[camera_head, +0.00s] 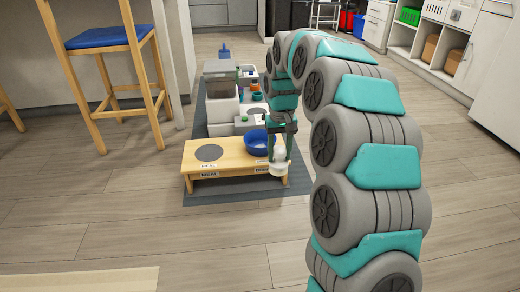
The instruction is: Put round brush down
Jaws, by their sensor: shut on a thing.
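My gripper (281,145) points down at the right end of a low wooden bench (226,155). It is shut on a small white object with a rounded lower end, which looks like the round brush (279,168). The brush hangs upright in front of the bench's right front edge. I cannot tell whether it touches the bench. The fingers hide its upper part, and its bristles are too small to make out.
A blue bowl (258,143) sits on the bench just left of my gripper. A grey disc (209,153) marks the bench's left side. A dark mat (232,191) lies beneath. A grey-and-white feeder (221,95) stands behind. Wooden floor in front is clear; a stool (105,45) stands left.

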